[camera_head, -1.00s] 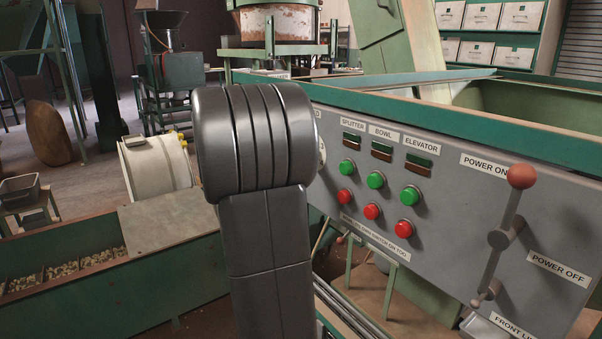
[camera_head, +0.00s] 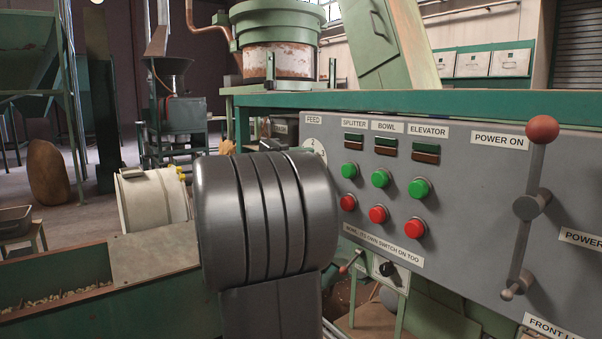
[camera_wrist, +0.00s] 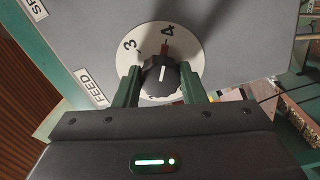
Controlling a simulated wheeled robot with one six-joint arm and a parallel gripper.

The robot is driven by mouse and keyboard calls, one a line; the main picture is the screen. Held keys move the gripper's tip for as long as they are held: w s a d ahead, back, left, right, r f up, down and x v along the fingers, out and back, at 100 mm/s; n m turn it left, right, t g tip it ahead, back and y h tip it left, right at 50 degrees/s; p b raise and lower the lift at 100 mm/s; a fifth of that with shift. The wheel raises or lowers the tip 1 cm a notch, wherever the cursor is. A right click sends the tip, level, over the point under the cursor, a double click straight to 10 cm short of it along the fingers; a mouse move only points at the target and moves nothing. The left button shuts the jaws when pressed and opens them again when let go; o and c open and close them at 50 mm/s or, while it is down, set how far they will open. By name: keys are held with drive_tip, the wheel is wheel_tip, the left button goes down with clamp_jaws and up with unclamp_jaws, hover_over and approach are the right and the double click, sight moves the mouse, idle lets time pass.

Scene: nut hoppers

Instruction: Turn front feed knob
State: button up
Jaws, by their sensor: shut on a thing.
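The feed knob (camera_wrist: 160,75) is black and ribbed with a white pointer line, on a round white dial (camera_wrist: 190,50) marked 3 and 4. In the wrist view the pointer line aims close to the 4, where a red mark also shows. My gripper (camera_wrist: 160,86) is shut on the knob, with one green finger on each side. In the head view my dark arm hides the knob and most of the dial; only the dial's upper edge (camera_head: 314,148) shows, under the FEED label (camera_head: 314,119).
The grey panel (camera_head: 465,185) carries green buttons, red buttons and a red-balled power lever (camera_head: 541,130) at right. A small black knob (camera_head: 388,269) sits on a box below the panel. A green trough (camera_head: 120,310) stands at lower left.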

idle(0.4)
drive_tip(key=o, duration=1)
drive_tip(key=p+v, duration=0.3)
drive_tip(key=v, duration=1.1)
drive_tip(key=shift+w+d, duration=0.1)
drive_tip(key=shift+d, duration=0.05)
drive_tip(key=b+x, duration=0.3)
drive_tip(key=x, duration=1)
drive_tip(key=shift+w+d, duration=0.2)
drive_tip(key=shift+d, duration=0.05)
